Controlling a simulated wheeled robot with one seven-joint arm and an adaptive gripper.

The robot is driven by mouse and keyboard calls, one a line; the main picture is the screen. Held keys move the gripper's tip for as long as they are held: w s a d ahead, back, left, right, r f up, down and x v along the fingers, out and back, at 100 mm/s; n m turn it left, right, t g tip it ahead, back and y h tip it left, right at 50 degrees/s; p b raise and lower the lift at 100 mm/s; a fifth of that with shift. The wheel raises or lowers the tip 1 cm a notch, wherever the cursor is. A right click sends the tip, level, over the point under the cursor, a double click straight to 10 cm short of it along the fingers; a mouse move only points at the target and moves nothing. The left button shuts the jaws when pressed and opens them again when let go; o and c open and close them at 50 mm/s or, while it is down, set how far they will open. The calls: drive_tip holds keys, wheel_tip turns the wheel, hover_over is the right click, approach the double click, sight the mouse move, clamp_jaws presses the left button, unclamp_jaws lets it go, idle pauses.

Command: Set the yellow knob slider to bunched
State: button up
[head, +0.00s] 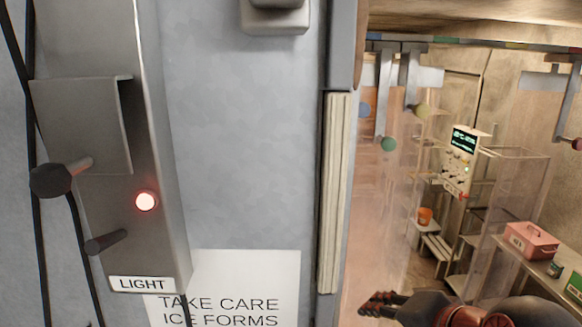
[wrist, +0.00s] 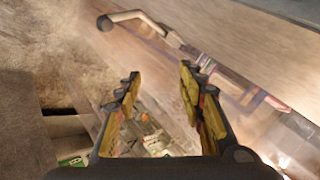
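The yellow knob (head: 420,110) hangs at the lower end of a grey metal arm below the overhead rail (head: 470,44), beyond the doorway in the head view. Translucent curtain strips (head: 350,235) hang in the opening; how far they are bunched is hard to tell. My gripper (head: 368,304) is low in the doorway, well below and apart from the yellow knob. In the wrist view its two fingers (wrist: 164,82) are spread with nothing gripped between them. A bent metal lever with a dark round knob (wrist: 105,22) shows beyond the fingertips there; the yellow knob is not identifiable.
A green knob (head: 388,144), a blue knob (head: 364,110) and a dark red knob (head: 577,144) also hang near the rail. A grey wall with a light switch box (head: 125,225) bounds the left. Shelves, a control panel (head: 460,160) and a pink box (head: 530,241) stand inside.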

drive_tip(key=s+d+f+n+g+h, duration=0.2)
drive_tip(key=s+d+f+n+g, duration=0.1)
drive_tip(key=s+f+n, duration=0.8)
wheel_tip(320, 180, down, 32)
drive_tip(key=w+m+b, duration=0.1)
drive_tip(key=b, duration=3)
drive_tip(key=shift+w, duration=0.35)
